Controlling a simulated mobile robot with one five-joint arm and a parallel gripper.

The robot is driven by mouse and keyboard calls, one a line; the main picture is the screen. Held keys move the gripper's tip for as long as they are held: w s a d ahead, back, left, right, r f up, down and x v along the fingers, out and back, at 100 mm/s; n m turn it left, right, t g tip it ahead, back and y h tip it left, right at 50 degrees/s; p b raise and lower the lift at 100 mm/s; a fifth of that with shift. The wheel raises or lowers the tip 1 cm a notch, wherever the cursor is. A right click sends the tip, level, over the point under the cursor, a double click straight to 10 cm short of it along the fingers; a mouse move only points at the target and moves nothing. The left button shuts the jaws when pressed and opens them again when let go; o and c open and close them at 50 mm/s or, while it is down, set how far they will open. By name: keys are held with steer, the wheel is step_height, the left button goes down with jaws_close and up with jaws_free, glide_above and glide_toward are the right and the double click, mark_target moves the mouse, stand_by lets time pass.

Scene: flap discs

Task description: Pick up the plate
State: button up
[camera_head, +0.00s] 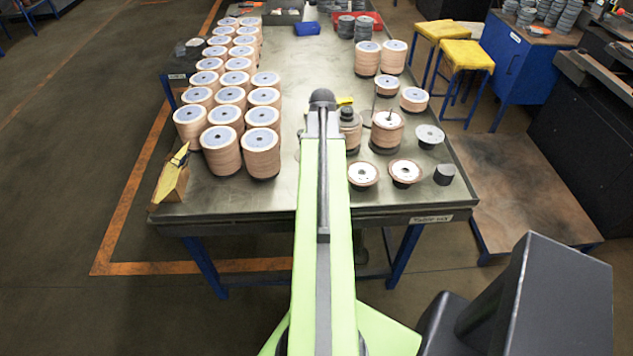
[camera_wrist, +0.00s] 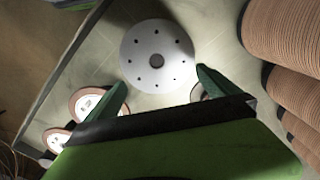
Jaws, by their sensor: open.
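The plate (camera_wrist: 157,56), a round, flat, whitish disc with a centre hole and a ring of small holes, lies on the grey table top in the wrist view. My gripper (camera_wrist: 161,88) is open in the wrist view. Its two green fingers are spread, with the plate just beyond and between their tips. Nothing is held between them. In the head view my light-green arm covers the middle of the table, and I cannot make out the plate or the fingertips there.
Tall stacks of brown flap discs (camera_head: 260,150) fill the table's left side; stacks also show at the right of the wrist view (camera_wrist: 285,35). A yellow-topped box (camera_head: 171,180) is at the front left.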

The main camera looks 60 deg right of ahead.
steer(key=shift+f, duration=0.2)
stand_by(0.4)
steer(key=c, duration=1)
steer(key=shift+r, duration=0.15)
